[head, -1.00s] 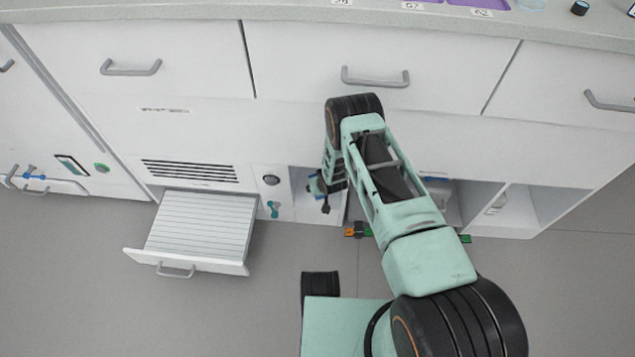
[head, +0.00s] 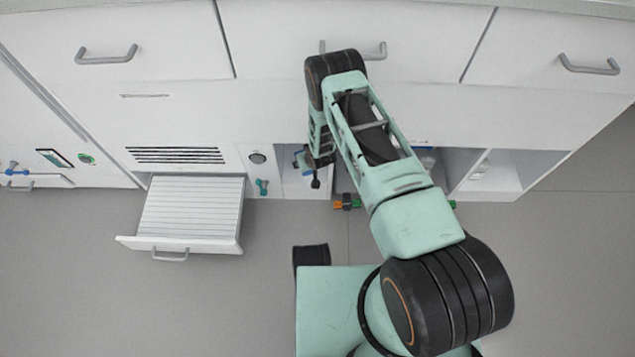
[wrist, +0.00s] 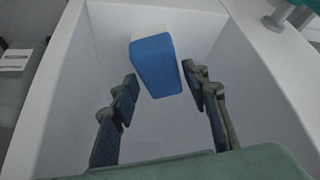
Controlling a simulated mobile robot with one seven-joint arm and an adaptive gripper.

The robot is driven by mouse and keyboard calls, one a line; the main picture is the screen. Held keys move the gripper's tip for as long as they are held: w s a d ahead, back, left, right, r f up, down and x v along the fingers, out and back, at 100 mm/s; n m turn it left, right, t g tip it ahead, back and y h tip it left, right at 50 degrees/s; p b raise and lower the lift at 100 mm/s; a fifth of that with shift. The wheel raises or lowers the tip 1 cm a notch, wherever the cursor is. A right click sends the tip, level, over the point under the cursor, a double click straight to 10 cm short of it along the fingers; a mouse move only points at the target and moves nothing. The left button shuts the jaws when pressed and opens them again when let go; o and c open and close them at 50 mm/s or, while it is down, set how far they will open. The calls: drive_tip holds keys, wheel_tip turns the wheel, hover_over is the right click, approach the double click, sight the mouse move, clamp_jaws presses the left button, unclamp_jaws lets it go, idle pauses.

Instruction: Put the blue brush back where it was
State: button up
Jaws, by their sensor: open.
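A blue block-shaped thing with a pale top (wrist: 155,65), which looks like the blue brush, is inside a white open compartment (wrist: 105,40) in the wrist view. My gripper (wrist: 158,82) is open, with its two dark fingers reaching into the compartment. The blue thing lies beyond and partly between the fingertips, with visible gaps on both sides. In the head view my gripper (head: 308,168) is at the low open compartment, largely covered by my arm, and I cannot make out the brush there.
A pulled-out slatted drawer (head: 190,210) stands left of the compartment. A teal valve handle (head: 262,187) is on the panel beside it. Orange and green parts (head: 347,201) show low in front of the cabinet.

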drive_tip(key=s+d+r+p, duration=0.1)
drive_tip(key=s+d+p, duration=0.2)
drive_tip(key=s, duration=0.8)
drive_tip(key=shift+s+d, duration=0.4)
drive_tip(key=shift+d, duration=0.35)
drive_tip(key=shift+r, duration=0.1)
